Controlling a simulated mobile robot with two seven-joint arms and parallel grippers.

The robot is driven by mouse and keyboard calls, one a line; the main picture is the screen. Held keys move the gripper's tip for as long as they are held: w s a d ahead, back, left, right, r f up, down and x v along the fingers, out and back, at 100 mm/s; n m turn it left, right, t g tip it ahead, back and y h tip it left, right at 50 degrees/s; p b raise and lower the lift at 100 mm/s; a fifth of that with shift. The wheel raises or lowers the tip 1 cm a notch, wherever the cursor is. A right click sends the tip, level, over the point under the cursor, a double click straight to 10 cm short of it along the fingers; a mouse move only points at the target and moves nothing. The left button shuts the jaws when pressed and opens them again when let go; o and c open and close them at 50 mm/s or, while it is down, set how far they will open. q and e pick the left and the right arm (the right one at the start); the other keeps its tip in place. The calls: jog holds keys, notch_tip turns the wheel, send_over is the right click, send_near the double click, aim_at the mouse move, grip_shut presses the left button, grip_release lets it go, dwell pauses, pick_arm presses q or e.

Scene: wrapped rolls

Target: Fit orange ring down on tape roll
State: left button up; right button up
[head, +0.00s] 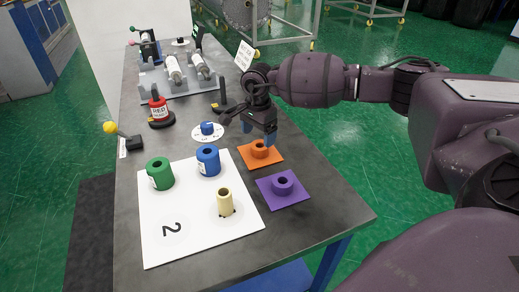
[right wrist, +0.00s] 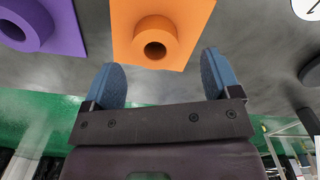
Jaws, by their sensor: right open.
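The orange ring (head: 259,152), a square flange with a raised round collar and a hole, lies flat on the dark table to the right of the white mat. In the right wrist view the orange ring (right wrist: 160,22) shows just beyond the fingertips. My right gripper (head: 269,138) is above and close beside it, open and empty, with blue fingertips; its fingers also show apart in the right wrist view (right wrist: 161,78). A green roll (head: 160,174), a blue roll (head: 208,161) and a cream roll (head: 224,203) stand upright on the mat. I cannot tell which is the tape roll. My left gripper is out of view.
A similar purple ring (head: 283,186) lies in front of the orange one. The white mat (head: 185,247) is marked 2. The table's front right corner is clear.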

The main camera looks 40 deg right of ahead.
aim_at(260, 145)
jog(key=f, duration=0.4)
jog(key=shift+s+f, duration=0.25)
jog(key=shift+f, duration=0.15)
jog(key=shift+r, duration=0.1)
jog(key=c, duration=1.1)
jog(key=shift+r, duration=0.1)
